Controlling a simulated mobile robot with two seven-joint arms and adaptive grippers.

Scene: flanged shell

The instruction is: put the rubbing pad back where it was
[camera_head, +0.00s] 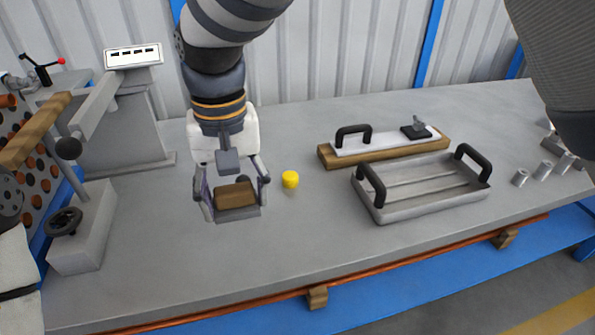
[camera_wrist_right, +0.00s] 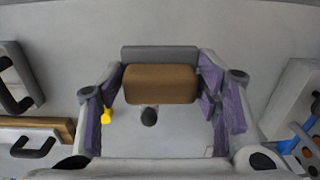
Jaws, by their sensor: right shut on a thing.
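The rubbing pad, a brown block (camera_head: 235,195) with a grey layer, is between the fingers of my right gripper (camera_head: 232,194). In the right wrist view the brown block (camera_wrist_right: 160,84) spans the gap between the purple-lined fingers (camera_wrist_right: 162,98), with the grey layer along its far side. The right gripper is shut on it. In the head view the pad appears above the grey bench, left of a small yellow cylinder (camera_head: 290,179); its exact height is unclear.
A grey tray with black handles (camera_head: 425,190) and a wood-based plate (camera_head: 330,156) stand to the right. A lever device with a dark handwheel (camera_head: 64,222) and a perforated panel stand left. Small metal cylinders (camera_head: 520,177) are far right. The front middle of the bench is clear.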

